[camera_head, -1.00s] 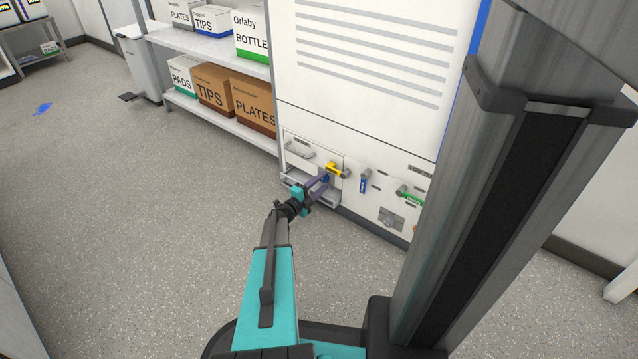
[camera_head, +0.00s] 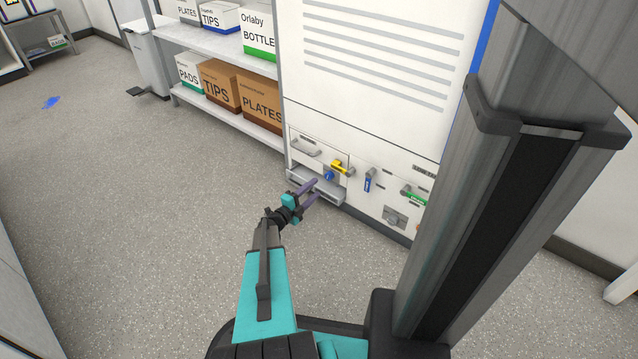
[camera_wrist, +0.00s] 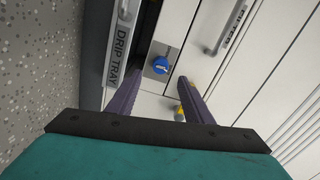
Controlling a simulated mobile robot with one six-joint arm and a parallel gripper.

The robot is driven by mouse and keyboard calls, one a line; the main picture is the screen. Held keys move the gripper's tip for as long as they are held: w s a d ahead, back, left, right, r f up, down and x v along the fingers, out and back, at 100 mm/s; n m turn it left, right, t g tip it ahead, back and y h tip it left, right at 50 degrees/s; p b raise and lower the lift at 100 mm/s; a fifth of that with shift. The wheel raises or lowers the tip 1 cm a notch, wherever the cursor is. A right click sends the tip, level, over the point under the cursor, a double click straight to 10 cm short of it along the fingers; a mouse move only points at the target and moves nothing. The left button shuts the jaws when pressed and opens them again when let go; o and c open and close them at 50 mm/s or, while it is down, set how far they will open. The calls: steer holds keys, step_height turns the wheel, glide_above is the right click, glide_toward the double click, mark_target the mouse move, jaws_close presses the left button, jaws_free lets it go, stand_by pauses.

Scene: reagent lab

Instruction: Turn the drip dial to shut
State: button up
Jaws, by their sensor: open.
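The drip dial is a small round blue knob (camera_head: 329,175) on the white cabinet front, just below a yellow-handled valve (camera_head: 341,167). In the wrist view the blue dial (camera_wrist: 160,66) shows with a pale mark on its face, beyond and between my fingertips. My gripper (camera_head: 311,193) is open and empty, in front of the cabinet and short of the dial. Its two purple fingers (camera_wrist: 155,90) are spread apart and touch nothing that I can see. The yellow valve is partly hidden behind the right finger in the wrist view.
A drip tray (camera_head: 325,191) juts out below the dial; its label reads DRIP TRAY in the wrist view. A blue lever (camera_head: 367,182) and a green lever (camera_head: 413,194) are to the right. Shelves with boxes (camera_head: 261,104) stand at left. The floor in front is clear.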

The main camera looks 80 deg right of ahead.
steer(key=p+v, duration=0.1)
steer(key=v, duration=0.5)
steer(key=shift+a+p, duration=0.25)
steer(key=shift+p, duration=0.1)
